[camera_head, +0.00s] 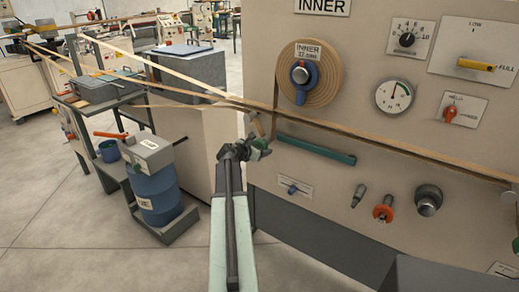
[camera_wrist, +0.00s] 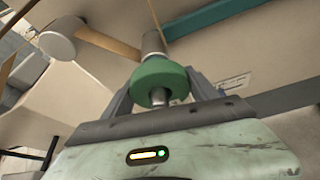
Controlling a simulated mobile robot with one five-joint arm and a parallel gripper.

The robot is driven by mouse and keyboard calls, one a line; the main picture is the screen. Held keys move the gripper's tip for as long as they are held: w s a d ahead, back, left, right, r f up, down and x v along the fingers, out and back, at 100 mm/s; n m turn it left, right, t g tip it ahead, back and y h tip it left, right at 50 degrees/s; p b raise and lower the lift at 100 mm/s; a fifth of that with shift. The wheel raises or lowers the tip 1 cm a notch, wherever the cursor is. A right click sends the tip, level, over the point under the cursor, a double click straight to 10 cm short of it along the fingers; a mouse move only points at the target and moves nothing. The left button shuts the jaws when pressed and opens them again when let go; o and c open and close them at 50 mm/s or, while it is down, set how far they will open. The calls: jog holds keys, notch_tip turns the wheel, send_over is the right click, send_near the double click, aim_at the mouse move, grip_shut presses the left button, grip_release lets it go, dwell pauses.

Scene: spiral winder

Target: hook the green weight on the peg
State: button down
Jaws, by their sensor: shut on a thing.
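The green weight (camera_wrist: 160,80) is a short round disc with a metal stem, seen large in the wrist view. My gripper (camera_wrist: 163,92) is shut on it, with one grey finger on each side. In the head view my gripper (camera_head: 246,151) is in front of the left edge of the beige machine panel, and only a bit of the green weight (camera_head: 259,144) shows. A wooden rod with a pale round end (camera_wrist: 60,42) is at upper left in the wrist view, apart from the weight; it may be the peg, but I cannot tell.
Brown strips (camera_head: 350,136) run across the panel just above my gripper. A teal bar (camera_head: 315,150) lies to its right. Grey, orange (camera_head: 384,212) and metallic (camera_head: 428,201) pieces are lower right on the panel. A blue drum (camera_head: 154,190) stands on the left.

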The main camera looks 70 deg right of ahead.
jog(key=shift+a, duration=0.1)
jog(key=shift+w+a, duration=0.1)
jog(key=shift+a, duration=0.5)
jog(key=w+a+r+p, duration=0.1)
jog(key=w+a, duration=0.3)
jog(key=a, duration=1)
jog(key=shift+a, duration=0.3)
